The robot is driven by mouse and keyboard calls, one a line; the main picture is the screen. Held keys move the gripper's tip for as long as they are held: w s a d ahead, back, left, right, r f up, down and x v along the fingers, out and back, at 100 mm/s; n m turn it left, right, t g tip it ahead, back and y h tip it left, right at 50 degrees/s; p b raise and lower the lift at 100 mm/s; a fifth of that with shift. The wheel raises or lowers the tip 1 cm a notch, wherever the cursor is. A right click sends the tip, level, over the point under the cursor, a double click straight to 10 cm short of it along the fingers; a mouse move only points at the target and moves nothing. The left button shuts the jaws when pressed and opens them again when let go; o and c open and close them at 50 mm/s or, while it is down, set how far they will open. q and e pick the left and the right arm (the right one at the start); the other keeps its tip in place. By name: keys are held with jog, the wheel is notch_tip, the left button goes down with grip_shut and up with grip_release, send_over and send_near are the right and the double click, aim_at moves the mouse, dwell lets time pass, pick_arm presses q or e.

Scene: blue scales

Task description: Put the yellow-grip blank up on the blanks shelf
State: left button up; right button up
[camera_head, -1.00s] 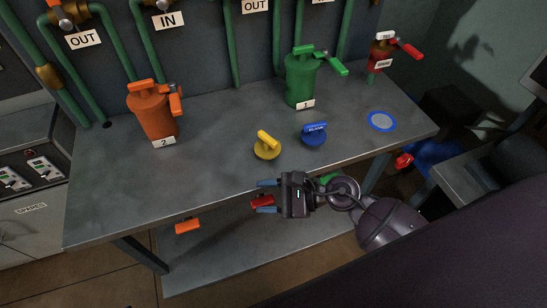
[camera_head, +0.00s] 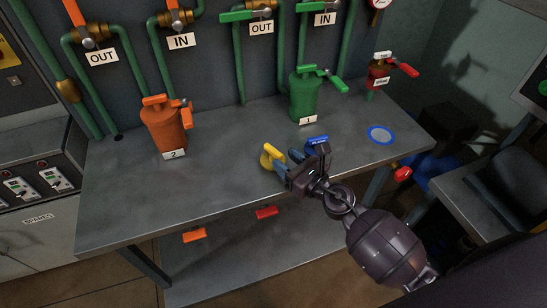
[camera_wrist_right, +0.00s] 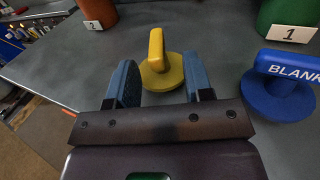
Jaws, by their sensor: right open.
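The yellow-grip blank (camera_head: 268,160) stands on the grey bench top, a round yellow disc with an upright yellow grip. In the right wrist view the yellow-grip blank (camera_wrist_right: 158,75) is just ahead of and between the blue fingertips. My right gripper (camera_head: 288,160) is open above the bench's front edge, beside the blank; its fingers also show in the right wrist view (camera_wrist_right: 161,80). They do not appear closed on the grip. No shelf marked for blanks can be made out. My left gripper is not in view.
A blue blank (camera_wrist_right: 281,90) stands close to the right. An orange canister (camera_head: 165,128), a green canister (camera_head: 303,97) and a red valve (camera_head: 379,72) stand further back. A blue-rimmed disc (camera_head: 380,135) lies at right. Orange (camera_head: 194,235) and red (camera_head: 266,212) grips show below the bench.

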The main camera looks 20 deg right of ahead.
aim_at(265, 144)
jog(key=shift+x, duration=2.85)
jog(key=shift+s+a, duration=0.1)
jog(key=shift+a, duration=0.1)
jog(key=shift+r, duration=0.1)
grip_shut()
